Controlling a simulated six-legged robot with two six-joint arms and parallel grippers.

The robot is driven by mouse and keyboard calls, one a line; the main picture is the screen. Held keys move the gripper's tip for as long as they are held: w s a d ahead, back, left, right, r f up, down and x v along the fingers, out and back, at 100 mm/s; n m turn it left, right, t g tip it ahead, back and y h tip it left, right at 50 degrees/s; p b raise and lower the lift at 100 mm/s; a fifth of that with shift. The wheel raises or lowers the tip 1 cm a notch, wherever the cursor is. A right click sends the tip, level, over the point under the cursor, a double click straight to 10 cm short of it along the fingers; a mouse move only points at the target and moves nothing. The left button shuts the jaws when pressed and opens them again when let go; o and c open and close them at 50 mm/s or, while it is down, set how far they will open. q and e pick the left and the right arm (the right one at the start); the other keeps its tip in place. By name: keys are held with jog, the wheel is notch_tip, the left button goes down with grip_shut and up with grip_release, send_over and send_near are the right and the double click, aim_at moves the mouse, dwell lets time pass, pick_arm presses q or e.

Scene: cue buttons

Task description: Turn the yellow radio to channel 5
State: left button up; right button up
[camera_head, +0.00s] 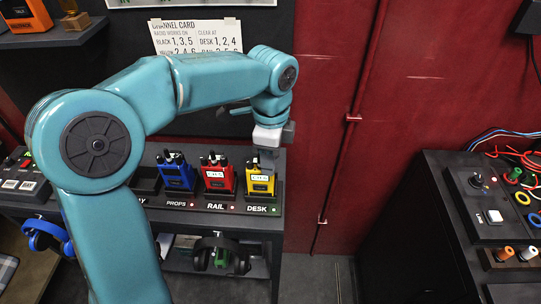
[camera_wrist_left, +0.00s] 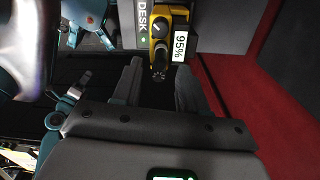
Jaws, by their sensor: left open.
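The yellow radio (camera_head: 261,184) stands upright in the dock slot labelled DESK, with a white label on its front whose number is too small to read surely. In the wrist view the yellow radio (camera_wrist_left: 159,17) shows a round black knob (camera_wrist_left: 161,28) with a pale mark. My left gripper (camera_head: 268,154) is just above the radio, pointing down. In the wrist view its two dark fingers are apart, with the radio's black top part (camera_wrist_left: 159,66) between or just beyond them. I cannot tell if they touch it.
A red radio (camera_head: 217,178) and a blue radio (camera_head: 176,173) stand beside it in the dock. A channel card (camera_head: 197,36) hangs behind, partly covered by my arm. Headphones (camera_head: 222,254) hang below. A dark console (camera_head: 478,220) with knobs stands at right.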

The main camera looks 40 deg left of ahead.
pick_arm(q)
jog(key=shift+s+r, duration=0.1)
jog(key=shift+s, duration=0.2)
jog(key=shift+c, duration=1.2)
grip_shut()
jog(key=shift+w, duration=0.25)
jog(key=shift+s+n, duration=0.1)
jog(key=shift+n, duration=0.7)
